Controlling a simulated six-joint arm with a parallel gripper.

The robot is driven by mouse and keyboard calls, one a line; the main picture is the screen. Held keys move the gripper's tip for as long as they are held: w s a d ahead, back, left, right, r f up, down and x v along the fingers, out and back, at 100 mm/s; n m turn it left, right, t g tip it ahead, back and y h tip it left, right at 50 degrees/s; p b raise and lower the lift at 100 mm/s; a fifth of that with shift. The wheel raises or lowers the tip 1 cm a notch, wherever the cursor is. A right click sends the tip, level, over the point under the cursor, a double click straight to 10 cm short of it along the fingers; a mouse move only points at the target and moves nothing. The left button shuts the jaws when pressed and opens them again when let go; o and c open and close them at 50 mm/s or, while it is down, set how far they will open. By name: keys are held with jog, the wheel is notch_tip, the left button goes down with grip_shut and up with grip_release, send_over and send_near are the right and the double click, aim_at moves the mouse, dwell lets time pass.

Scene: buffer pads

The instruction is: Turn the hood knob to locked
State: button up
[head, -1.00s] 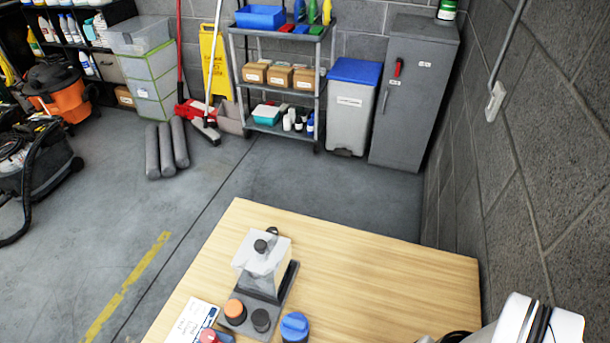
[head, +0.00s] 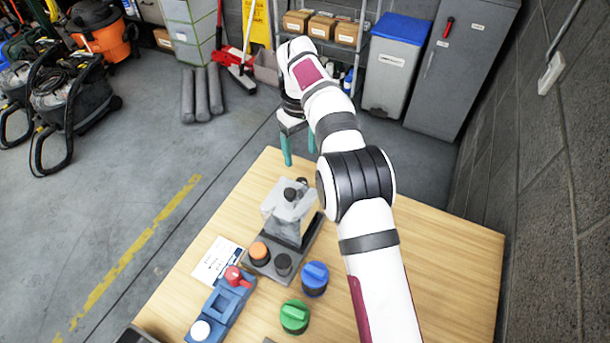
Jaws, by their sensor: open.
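A clear, boxy hood (head: 283,217) stands on a dark grey base (head: 268,268) on the wooden table. A black knob (head: 290,194) sits on top of the hood, and another dark knob (head: 302,182) shows just behind it. I cannot read any lock mark, so the knob's setting is unclear. An orange knob (head: 258,252) and a black knob (head: 284,264) sit on the front of the base. My gripper (head: 299,154) has teal fingers spread apart and pointing down, empty. It appears above and beyond the hood, near the table's far edge, apart from the knobs.
A blue knob (head: 315,277) and a green knob (head: 294,316) stand to the right and front of the base. A blue device (head: 219,309) with red and white knobs and a printed card (head: 216,259) lie left. The table's (head: 450,245) right side is clear.

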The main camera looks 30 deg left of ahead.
aim_at(301, 181)
notch_tip(301, 181, down, 12)
jog(key=shift+f, duration=0.15)
grip_shut()
dwell(0.3)
